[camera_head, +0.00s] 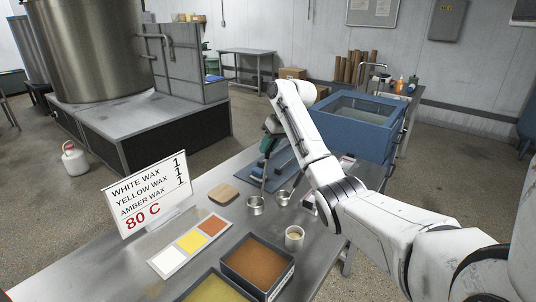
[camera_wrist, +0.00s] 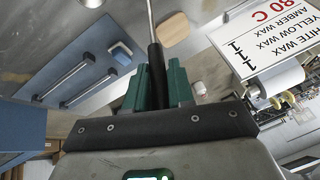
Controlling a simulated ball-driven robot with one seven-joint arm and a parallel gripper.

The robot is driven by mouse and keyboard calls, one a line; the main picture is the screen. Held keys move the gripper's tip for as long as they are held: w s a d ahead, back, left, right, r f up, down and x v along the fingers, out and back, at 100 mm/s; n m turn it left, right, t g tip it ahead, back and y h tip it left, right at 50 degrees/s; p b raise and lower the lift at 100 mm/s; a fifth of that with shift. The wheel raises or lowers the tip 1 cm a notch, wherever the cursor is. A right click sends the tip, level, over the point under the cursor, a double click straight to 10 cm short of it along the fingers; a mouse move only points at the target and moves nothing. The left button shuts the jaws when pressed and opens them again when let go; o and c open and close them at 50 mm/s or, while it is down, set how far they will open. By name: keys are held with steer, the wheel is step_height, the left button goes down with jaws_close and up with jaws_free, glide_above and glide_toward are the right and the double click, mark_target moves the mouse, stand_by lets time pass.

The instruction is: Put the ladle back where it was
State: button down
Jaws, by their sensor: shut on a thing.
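My gripper (camera_head: 272,127), with green fingers, is shut on the dark handle of the ladle in the wrist view (camera_wrist: 155,82). The ladle's thin metal rod (camera_wrist: 150,14) runs up out of the wrist picture, so its bowl is hidden there. In the head view the ladle hangs down from my gripper over the metal table, and a small metal cup that looks like its bowl (camera_head: 255,206) is at the lower end. I cannot tell whether it touches the table. A second small metal cup (camera_head: 283,198) is just right of it. A blue board (camera_wrist: 75,65) with metal bars lies beside my gripper.
A wax sign (camera_head: 148,192), a wooden board (camera_head: 222,194), colour swatches (camera_head: 190,242), an orange-filled tray (camera_head: 258,262), a yellow-filled tray (camera_head: 215,289) and a whitish cup (camera_head: 294,238) occupy the table (camera_head: 120,262). A blue tank (camera_head: 355,120) stands behind my arm.

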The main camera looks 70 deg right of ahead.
mark_target(268, 155)
steer(key=shift+w+d+f+p, duration=0.15)
steer(key=shift+f+p, duration=0.45)
steer(key=shift+f, duration=1.3)
steer(key=c, duration=1)
jaws_free()
steer(key=b+v, duration=0.1)
steer(key=v, duration=1.1)
steer(key=shift+b, duration=0.35)
